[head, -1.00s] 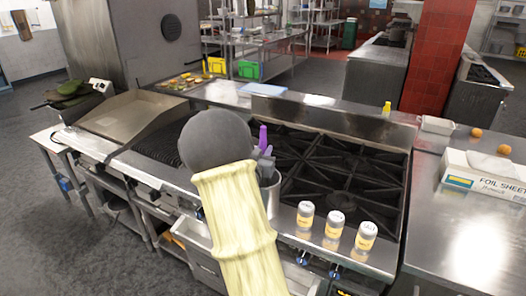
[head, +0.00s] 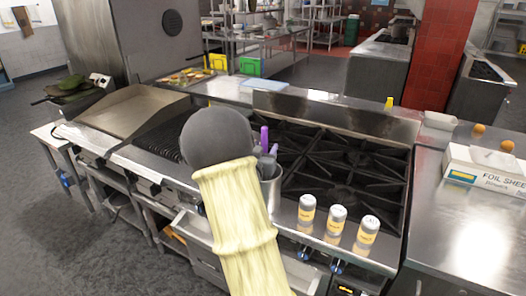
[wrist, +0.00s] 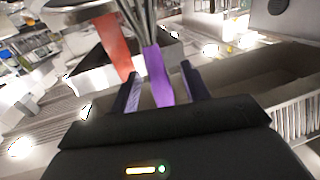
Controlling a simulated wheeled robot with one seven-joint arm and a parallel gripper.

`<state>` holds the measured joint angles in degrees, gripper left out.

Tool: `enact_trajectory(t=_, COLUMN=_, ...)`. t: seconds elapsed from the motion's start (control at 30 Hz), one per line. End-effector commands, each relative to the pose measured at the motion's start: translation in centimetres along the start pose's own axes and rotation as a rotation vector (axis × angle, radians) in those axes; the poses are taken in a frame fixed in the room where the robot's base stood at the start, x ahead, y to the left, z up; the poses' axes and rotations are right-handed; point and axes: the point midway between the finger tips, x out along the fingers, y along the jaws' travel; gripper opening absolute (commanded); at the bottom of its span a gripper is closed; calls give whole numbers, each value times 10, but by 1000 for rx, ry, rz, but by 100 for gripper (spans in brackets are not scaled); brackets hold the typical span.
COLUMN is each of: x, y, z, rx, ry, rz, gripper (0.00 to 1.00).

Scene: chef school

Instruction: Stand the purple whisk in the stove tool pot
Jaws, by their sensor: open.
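The purple whisk (head: 264,138) shows its handle upright above the metal tool pot (head: 271,192) at the stove's front left corner. In the wrist view, the whisk's purple handle (wrist: 157,77) lies between my two fingers, with grey wires beyond it. My gripper (wrist: 160,85) is open around the handle, with a gap visible on its right side. In the head view, my gripper (head: 267,160) is at the pot's mouth, partly hidden by my arm. The whisk's lower end is hidden in the head view.
An orange-red strip-like thing (wrist: 114,46) is close to the left finger in the wrist view. Several labelled shakers (head: 336,222) stand right of the pot on the front edge. The black stove grates (head: 345,165) behind are clear. A foil box (head: 485,168) sits at the right.

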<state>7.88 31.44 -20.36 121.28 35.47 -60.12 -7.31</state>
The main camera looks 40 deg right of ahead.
Motion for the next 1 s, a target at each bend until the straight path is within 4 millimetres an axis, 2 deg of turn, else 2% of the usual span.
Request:
enact_trajectory(t=0.17, x=-9, y=-1, z=1, rx=0, ry=-1, rz=-2, gripper=46)
enact_trajectory(t=0.27, x=-23, y=-1, z=1, rx=1, ry=0, rz=-2, gripper=46)
enact_trajectory(t=0.8, x=-130, y=-2, z=1, rx=3, ry=0, rz=-6, gripper=46)
enact_trajectory(t=1.0, x=-163, y=-1, z=1, rx=2, ry=0, rz=-3, gripper=46)
